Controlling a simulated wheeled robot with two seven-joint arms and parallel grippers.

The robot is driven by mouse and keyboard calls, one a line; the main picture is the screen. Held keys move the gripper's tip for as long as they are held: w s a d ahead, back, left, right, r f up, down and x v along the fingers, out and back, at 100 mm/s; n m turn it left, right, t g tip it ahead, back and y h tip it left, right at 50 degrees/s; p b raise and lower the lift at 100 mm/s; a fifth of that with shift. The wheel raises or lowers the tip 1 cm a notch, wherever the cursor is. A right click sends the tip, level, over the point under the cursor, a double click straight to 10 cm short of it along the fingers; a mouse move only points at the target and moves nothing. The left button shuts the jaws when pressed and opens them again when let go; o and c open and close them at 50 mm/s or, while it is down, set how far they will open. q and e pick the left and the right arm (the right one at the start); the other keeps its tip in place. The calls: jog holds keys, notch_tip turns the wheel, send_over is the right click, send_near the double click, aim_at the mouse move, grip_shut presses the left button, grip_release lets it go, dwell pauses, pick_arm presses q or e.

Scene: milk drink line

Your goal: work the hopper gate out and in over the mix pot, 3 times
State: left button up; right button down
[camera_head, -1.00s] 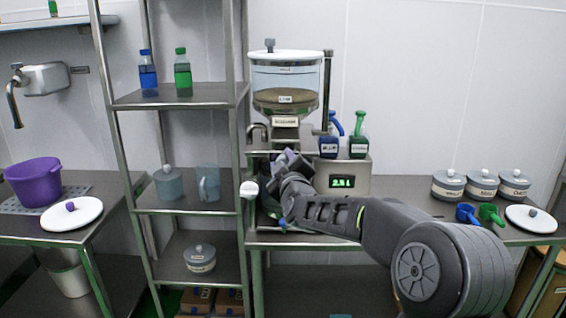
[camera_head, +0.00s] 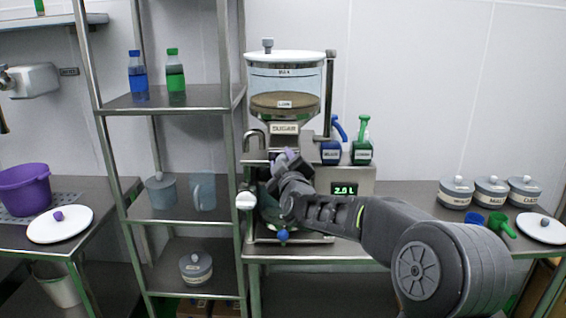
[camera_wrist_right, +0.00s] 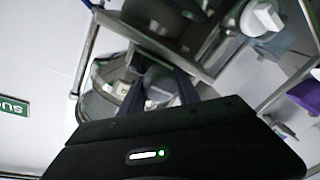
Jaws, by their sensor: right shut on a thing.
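The hopper (camera_head: 285,78) is a clear tank with a white lid and brown contents, above a funnel labelled SUGAR. My right gripper (camera_head: 284,164) is just under the funnel, shut on the hopper gate, which its jaws and wrist mostly hide. In the right wrist view, the dark fingers (camera_wrist_right: 168,88) close on a grey piece in front of a clear round vessel. The mix pot (camera_head: 266,207) stands below the gripper, mostly hidden by my arm. How far out the gate is, I cannot tell. My left gripper is not in view.
A shelf rack (camera_head: 170,102) stands close on the left. Several lidded canisters (camera_head: 457,192) are on the counter at right.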

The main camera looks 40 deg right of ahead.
jog(key=shift+r, duration=0.1)
jog(key=c, duration=1)
grip_release()
jog(key=shift+o, duration=0.6)
jog(key=shift+r, duration=0.15)
jog(key=shift+d, duration=0.15)
jog(key=shift+f, duration=0.2)
jog(key=shift+s+a, duration=0.25)
jog(key=shift+s, duration=0.05)
jog(key=b+v, duration=0.1)
jog(key=v, duration=0.6)
